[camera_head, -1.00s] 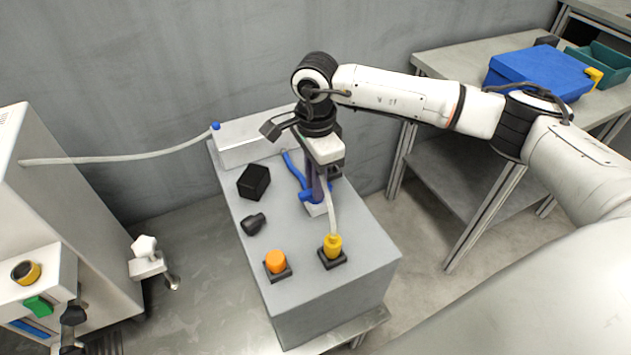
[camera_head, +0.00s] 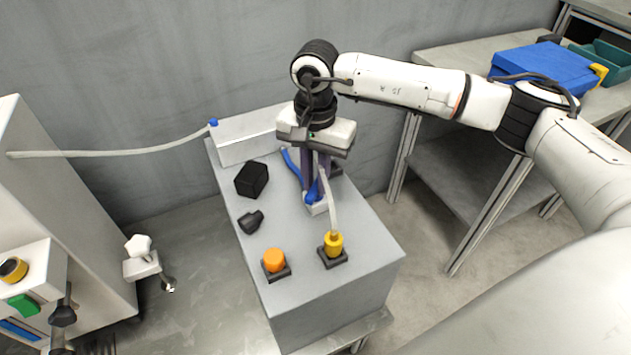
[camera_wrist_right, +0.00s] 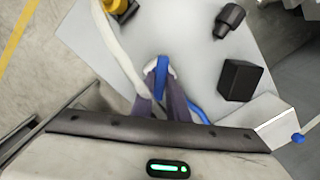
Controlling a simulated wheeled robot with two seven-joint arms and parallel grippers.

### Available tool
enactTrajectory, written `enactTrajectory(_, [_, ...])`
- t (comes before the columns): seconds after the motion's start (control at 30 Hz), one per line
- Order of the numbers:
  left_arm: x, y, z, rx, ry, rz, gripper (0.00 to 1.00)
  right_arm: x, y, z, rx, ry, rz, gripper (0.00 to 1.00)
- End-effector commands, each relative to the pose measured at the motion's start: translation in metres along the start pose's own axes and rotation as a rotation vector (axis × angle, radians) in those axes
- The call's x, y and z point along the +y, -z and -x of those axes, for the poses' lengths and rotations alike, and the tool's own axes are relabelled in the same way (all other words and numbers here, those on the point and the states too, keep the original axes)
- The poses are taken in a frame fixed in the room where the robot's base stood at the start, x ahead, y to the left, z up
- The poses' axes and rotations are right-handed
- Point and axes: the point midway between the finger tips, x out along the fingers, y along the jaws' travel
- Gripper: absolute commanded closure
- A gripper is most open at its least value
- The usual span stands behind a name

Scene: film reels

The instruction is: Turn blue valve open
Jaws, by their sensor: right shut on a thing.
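The blue valve (camera_head: 312,195) has a blue handle on a pale base, on top of the grey box near its back right side. In the right wrist view the blue handle (camera_wrist_right: 161,75) stands between the purple-grey fingertips. My right gripper (camera_head: 316,182) points down from above and is shut on the handle. It also shows in the right wrist view (camera_wrist_right: 161,98). The fingers and wrist hide part of the valve. My left gripper is not in view.
On the grey box (camera_head: 335,293) stand an orange button (camera_head: 274,260), a yellow connector (camera_head: 333,244) with a pale hose, a black cube (camera_head: 252,180) and a dark knob (camera_head: 250,222). A blue hose (camera_head: 290,163) runs behind the gripper. A table with a blue box (camera_head: 545,70) stands at right.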

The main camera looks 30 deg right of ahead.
Motion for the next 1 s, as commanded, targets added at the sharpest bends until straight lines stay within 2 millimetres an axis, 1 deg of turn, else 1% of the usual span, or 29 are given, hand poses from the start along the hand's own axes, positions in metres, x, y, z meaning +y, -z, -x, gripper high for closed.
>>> enactTrajectory(0.2, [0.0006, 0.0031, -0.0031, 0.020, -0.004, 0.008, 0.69, -0.0002, -0.0004, -0.0010, -0.001, 0.001, 0.207, 1.00])
enactTrajectory(0.6, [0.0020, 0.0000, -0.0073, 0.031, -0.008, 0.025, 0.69, -0.0002, -0.0004, -0.0004, -0.001, 0.001, 0.574, 1.00])
enactTrajectory(0.8, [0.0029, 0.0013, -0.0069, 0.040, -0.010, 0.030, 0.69, -0.0003, -0.0005, 0.0003, -0.001, 0.002, 0.717, 1.00])
enactTrajectory(1.0, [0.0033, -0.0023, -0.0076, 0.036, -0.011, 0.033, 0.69, -0.0003, -0.0005, 0.0006, -0.001, 0.002, 0.814, 1.00])
